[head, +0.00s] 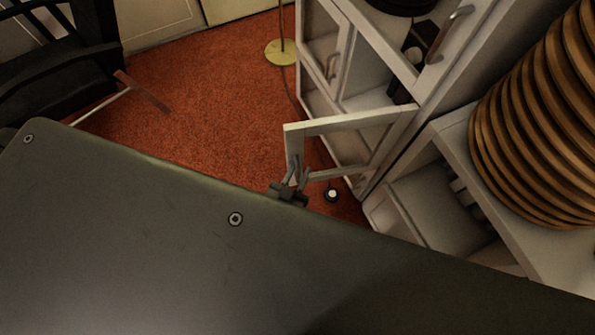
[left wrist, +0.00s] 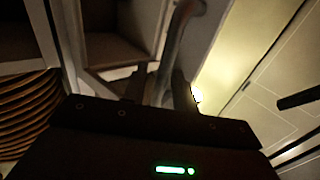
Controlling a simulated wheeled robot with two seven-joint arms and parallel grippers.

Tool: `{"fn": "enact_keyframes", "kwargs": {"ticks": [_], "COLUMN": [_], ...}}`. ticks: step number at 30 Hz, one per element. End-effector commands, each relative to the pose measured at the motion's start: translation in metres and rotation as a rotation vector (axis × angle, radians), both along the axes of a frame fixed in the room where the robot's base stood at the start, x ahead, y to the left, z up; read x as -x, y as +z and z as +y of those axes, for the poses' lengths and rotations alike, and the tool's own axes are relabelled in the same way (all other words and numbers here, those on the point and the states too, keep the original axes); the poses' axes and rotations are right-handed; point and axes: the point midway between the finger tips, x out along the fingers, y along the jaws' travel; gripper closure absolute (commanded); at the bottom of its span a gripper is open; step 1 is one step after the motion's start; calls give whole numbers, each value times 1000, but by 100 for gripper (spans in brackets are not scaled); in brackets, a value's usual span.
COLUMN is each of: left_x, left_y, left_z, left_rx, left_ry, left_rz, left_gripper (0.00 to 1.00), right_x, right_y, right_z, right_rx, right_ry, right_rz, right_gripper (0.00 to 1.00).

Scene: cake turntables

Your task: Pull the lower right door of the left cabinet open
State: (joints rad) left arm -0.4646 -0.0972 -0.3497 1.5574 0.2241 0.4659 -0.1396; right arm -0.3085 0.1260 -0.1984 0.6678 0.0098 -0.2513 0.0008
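The white cabinet (head: 352,88) stands at the upper right of the head view. Its lower right door (head: 330,125), a pale frame around a pane, stands swung out from the cabinet front. My left gripper (head: 291,176) is at the free edge of this door, low over the red floor. In the left wrist view a curved grey handle (left wrist: 178,40) runs down between the dark fingers of the left gripper (left wrist: 158,88), which look shut on it. The fingertips are dark and partly hidden. My right gripper is in neither view.
A glass door with a handle (head: 333,66) is beside the open one. A stack of wooden discs (head: 540,120) stands at the right. A brass stand base (head: 281,52) and a black chair (head: 60,70) are at the back.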

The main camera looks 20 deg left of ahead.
Motion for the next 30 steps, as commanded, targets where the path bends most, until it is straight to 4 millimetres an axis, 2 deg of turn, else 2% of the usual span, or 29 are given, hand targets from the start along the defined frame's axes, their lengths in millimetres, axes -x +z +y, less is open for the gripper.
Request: {"fn": "enact_keyframes", "kwargs": {"ticks": [5,15,19,24,30], "left_x": [9,73,93,106,108], "left_y": [-1,-2,-1,-1,0], "left_z": [1,5,7,7,8], "left_rx": [0,0,-1,0,0], "left_ry": [0,0,0,0,0], "left_rz": [2,3,2,1,-1], "left_gripper": [72,72,72,72,72], "right_x": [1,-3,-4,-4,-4], "right_y": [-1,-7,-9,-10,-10], "right_z": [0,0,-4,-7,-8], "right_rx": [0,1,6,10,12], "right_ry": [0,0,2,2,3], "right_rz": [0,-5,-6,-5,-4], "right_gripper": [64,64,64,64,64]}}
